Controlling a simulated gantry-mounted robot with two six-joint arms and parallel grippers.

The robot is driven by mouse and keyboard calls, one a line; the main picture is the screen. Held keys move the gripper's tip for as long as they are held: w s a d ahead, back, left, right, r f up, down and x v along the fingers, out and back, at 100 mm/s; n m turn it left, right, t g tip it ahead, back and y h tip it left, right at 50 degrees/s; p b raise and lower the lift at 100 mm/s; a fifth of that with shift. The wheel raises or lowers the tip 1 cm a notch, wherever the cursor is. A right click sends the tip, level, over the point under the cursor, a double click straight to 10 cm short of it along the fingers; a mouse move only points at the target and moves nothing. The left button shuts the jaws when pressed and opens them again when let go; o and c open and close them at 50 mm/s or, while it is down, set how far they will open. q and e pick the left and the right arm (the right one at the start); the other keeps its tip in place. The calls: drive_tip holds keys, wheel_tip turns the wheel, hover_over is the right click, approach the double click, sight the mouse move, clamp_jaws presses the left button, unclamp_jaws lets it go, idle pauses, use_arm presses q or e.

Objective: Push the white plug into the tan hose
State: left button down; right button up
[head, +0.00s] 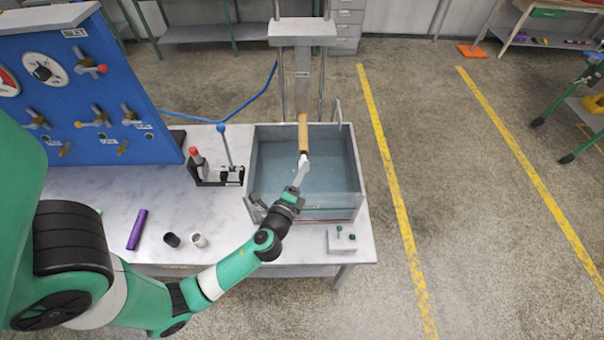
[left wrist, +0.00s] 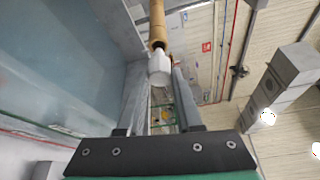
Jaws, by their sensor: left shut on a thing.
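The tan hose (head: 302,128) hangs down over the grey tray from a metal stand. My left gripper (head: 301,169) is shut on the white plug (head: 304,159), just below the hose's lower end. In the left wrist view, the plug (left wrist: 160,69) sits between the fingertips of my gripper (left wrist: 163,84), in line with the tan hose (left wrist: 157,22). A dark band shows between the plug and the hose end; I cannot tell whether the plug's tip is inside the hose. My right gripper is not in view.
The grey tray (head: 352,206) stands on the table (head: 160,190) beneath the hose. A blue valve panel (head: 100,100) is at the left, with a red-and-blue-knobbed fixture (head: 208,180) between. A purple tube (head: 137,230), a black cap (head: 171,240) and a white cap (head: 199,240) lie in front.

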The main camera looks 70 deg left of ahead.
sight(302, 163)
use_arm(q)
drive_tip(key=shift+w+a, duration=0.25)
drive_tip(key=shift+a, duration=0.55)
drive_tip(key=shift+w+a, duration=0.2)
drive_tip(key=shift+a, duration=0.55)
drive_tip(key=c, duration=0.5)
unclamp_jaws()
drive_tip(key=shift+a, duration=0.15)
drive_tip(key=b+v, duration=0.1)
drive_tip(key=v, duration=1)
drive_tip(key=shift+s+d, duration=0.2)
drive_tip(key=shift+d, duration=0.05)
drive_tip(key=shift+r, duration=0.1)
